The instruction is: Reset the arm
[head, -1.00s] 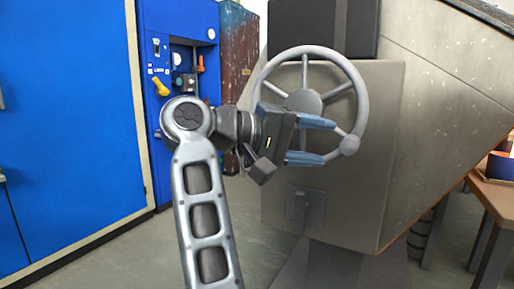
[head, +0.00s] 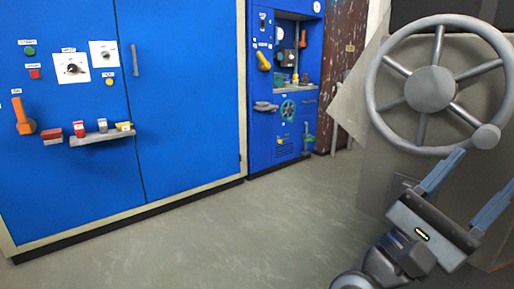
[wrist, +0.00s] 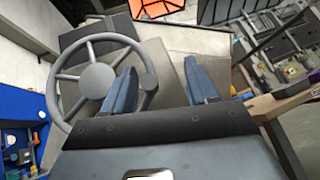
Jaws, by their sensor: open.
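My gripper (head: 466,186) is at the lower right of the head view, with its two blue fingers spread apart and nothing between them. The fingers also show in the wrist view (wrist: 162,88), open and empty. The grey handwheel (head: 430,90) is on the large grey machine (head: 372,165), just above and behind the gripper in the head view. In the wrist view the handwheel (wrist: 96,80) is left of the fingers. I cannot tell whether the left finger touches the rim or only overlaps it in the picture.
A blue cabinet (head: 190,90) with knobs, buttons, an orange lever (head: 22,116) and a small shelf (head: 100,137) stands at left. A narrower blue panel (head: 285,70) stands behind. Open grey floor (head: 230,220) lies between. The wrist view shows a wooden table edge (wrist: 285,100) at right.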

